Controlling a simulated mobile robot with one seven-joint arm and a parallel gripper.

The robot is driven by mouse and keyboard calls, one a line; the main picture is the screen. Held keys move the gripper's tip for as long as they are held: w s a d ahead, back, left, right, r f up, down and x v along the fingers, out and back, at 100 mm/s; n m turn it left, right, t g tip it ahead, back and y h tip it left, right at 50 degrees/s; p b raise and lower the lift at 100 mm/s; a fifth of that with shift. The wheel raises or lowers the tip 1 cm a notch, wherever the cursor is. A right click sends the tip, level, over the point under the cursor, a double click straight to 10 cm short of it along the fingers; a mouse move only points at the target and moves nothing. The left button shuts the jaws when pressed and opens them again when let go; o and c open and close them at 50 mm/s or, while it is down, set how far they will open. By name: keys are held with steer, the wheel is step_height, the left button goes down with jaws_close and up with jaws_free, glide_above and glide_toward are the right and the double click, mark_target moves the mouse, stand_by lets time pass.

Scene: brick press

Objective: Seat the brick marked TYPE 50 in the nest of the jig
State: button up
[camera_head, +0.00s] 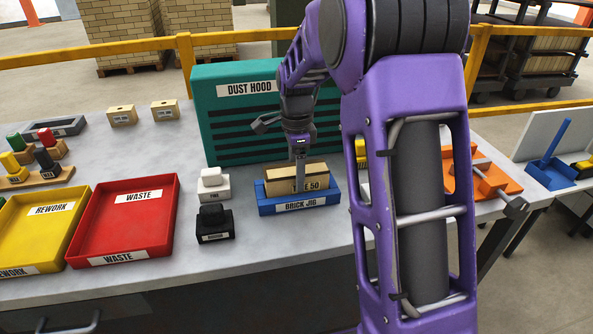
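The tan brick marked "…E 50" (315,182) is at the blue brick jig (301,205), in the middle of the table. Its lower part is behind the jig's front wall, and it looks about level. I cannot tell whether it rests on the floor of the nest. My gripper (300,172) points down at the brick from above. One finger shows in front of the brick's face and covers the start of its label. The other finger is hidden, so I cannot tell whether the gripper is shut on the brick.
The teal dust hood (225,105) stands right behind the jig. A white block (213,186) and a black block (214,224) stand left of it. The red waste tray (128,215) and yellow rework tray (38,228) are farther left. An orange fixture (484,180) is at right.

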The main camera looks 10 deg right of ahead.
steer(key=shift+o, duration=0.3)
steer(key=shift+r, duration=0.1)
step_height(320, 180, up, 12)
steer(key=p, duration=0.2)
